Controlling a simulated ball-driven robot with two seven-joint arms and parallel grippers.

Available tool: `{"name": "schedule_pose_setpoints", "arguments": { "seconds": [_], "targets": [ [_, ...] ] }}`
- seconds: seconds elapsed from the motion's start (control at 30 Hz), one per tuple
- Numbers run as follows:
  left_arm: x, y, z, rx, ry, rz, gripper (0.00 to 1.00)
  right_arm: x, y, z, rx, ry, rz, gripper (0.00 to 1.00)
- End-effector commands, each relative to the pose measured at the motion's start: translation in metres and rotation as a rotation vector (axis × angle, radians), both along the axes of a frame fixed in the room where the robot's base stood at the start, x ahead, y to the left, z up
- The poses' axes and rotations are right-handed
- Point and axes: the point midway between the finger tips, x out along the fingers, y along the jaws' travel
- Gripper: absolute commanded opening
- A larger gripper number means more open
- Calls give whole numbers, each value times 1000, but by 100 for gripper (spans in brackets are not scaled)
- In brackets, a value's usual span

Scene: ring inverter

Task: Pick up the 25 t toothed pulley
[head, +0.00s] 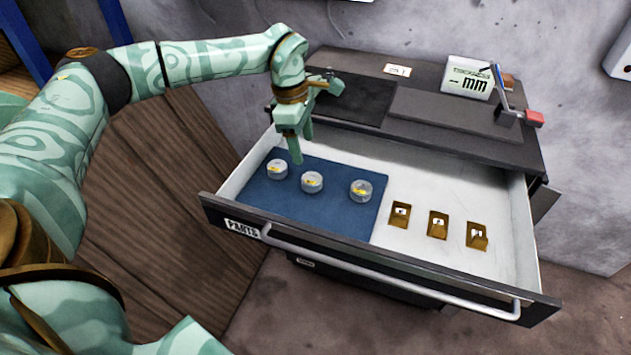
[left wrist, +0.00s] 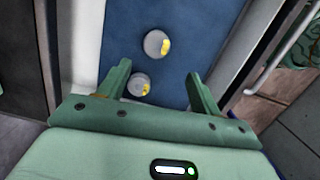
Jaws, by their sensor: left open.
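Three round grey pulleys with yellow labels lie in a row on a blue mat (head: 330,215) in the open drawer: left (head: 277,169), middle (head: 312,182) and right (head: 361,190). The labels are too small to read, so I cannot tell which is the 25 t one. My left gripper (head: 303,150) is open and empty, pointing down above the mat near the left and middle pulleys. In the left wrist view, one pulley (left wrist: 139,85) shows beside the left finger and another (left wrist: 156,44) lies beyond the fingertips. My right gripper is out of view.
The drawer front, marked PARTS, has a long handle (head: 390,271).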

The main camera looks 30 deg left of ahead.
Motion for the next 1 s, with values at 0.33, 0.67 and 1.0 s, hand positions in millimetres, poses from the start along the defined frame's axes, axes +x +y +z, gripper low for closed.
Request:
{"name": "schedule_pose_setpoints", "arguments": {
  "seconds": [0.33,0.67,1.0],
  "targets": [
    [3,-9,-60,-2,2,0,64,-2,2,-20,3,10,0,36],
    [10,-11,-103,-2,6,-2,64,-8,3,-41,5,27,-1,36],
    [11,-14,-112,-3,0,0,59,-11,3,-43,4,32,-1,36]
  ]
}}
